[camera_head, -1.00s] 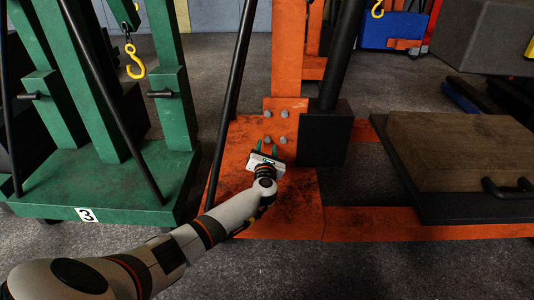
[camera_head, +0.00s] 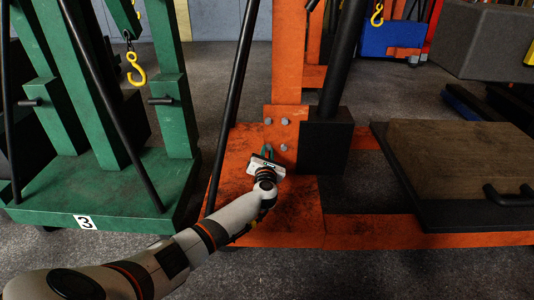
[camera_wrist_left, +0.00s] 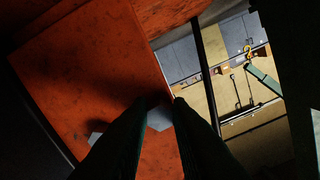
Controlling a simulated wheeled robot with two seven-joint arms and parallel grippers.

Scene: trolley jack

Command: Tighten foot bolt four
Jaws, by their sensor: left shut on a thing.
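The orange jack's upright carries a plate with grey hex bolts. The upper left bolt (camera_head: 268,121), upper right bolt (camera_head: 284,122) and lower right bolt (camera_head: 284,147) show in the head view. The lower left bolt is hidden there behind my left gripper (camera_head: 267,151), whose dark green fingers reach the plate. In the left wrist view, my left gripper (camera_wrist_left: 164,102) has its two dark fingers on either side of a grey bolt head (camera_wrist_left: 158,118) and is shut on it. Another grey bolt (camera_wrist_left: 97,138) shows partly behind the left finger. My right gripper is not in view.
A black block (camera_head: 325,143) stands just right of the bolts. A thin black strut (camera_head: 236,95) rises to their left. A green jack base (camera_head: 110,190) stands at left, with a yellow hook (camera_head: 135,70) above. A wood-topped board (camera_head: 455,155) lies at right.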

